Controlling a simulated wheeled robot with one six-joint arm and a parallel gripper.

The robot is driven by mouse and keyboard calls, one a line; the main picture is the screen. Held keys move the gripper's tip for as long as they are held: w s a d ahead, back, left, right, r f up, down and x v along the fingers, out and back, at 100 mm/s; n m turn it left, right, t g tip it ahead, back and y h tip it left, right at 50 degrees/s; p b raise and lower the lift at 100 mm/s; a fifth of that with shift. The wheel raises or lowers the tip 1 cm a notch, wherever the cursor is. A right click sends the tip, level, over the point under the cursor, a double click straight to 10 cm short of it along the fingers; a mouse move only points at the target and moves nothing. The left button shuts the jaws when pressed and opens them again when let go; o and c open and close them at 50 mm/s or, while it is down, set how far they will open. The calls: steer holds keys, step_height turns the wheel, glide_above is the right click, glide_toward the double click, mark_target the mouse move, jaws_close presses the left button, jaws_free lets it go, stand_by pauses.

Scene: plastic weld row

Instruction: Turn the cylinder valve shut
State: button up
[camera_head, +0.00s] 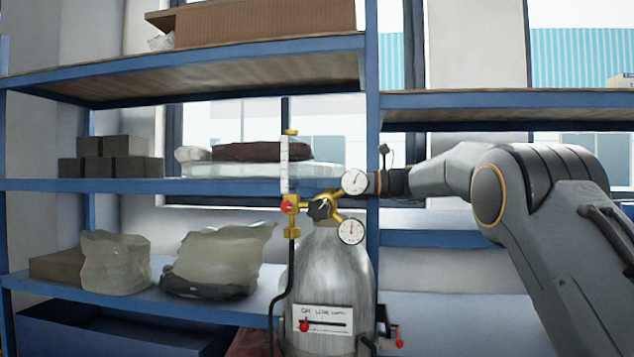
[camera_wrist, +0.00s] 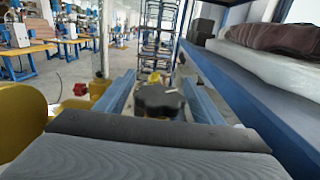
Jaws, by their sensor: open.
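The grey gas cylinder (camera_head: 328,275) stands upright in the head view, with a labelled plate on its front. Its black valve knob (camera_head: 319,208) sits on top, among brass fittings and two round gauges (camera_head: 355,181). In the wrist view the dark lobed knob (camera_wrist: 160,101) with a pale mark lies between the two blue-grey fingers of my gripper (camera_wrist: 159,80). The fingers are open, one on each side of the knob. I cannot tell whether they touch it. In the head view my arm comes from the right behind the upper gauge, and the fingertips are hidden or hard to make out.
A flow tube (camera_head: 285,165) rises left of the knob, and a black hose (camera_head: 279,300) hangs below. Blue shelving (camera_head: 200,186) with bags and dark boxes (camera_head: 110,157) stands behind the cylinder. A shelf (camera_wrist: 250,85) runs close along the right in the wrist view.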

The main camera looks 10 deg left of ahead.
steer(key=c, duration=1)
steer(key=shift+c, duration=0.2)
steer(key=shift+t, duration=0.3)
steer(key=shift+w+r+m+t+b, duration=0.1)
steer(key=shift+w+m+t+b, duration=0.1)
steer(key=shift+m+t+b, duration=0.5)
steer(key=shift+w+m+t+h+b, duration=0.2)
steer(key=shift+m+t, duration=0.3)
steer(key=shift+t, duration=0.35)
steer(key=shift+w+m+t+h+b, duration=0.15)
steer(key=shift+m+t+b, duration=0.3)
steer(key=shift+t, duration=0.35)
steer(key=shift+w+m+t+h+b, duration=0.1)
steer(key=shift+w+m+t+b, duration=0.1)
steer(key=shift+m+t, duration=0.5)
steer(key=o, duration=1)
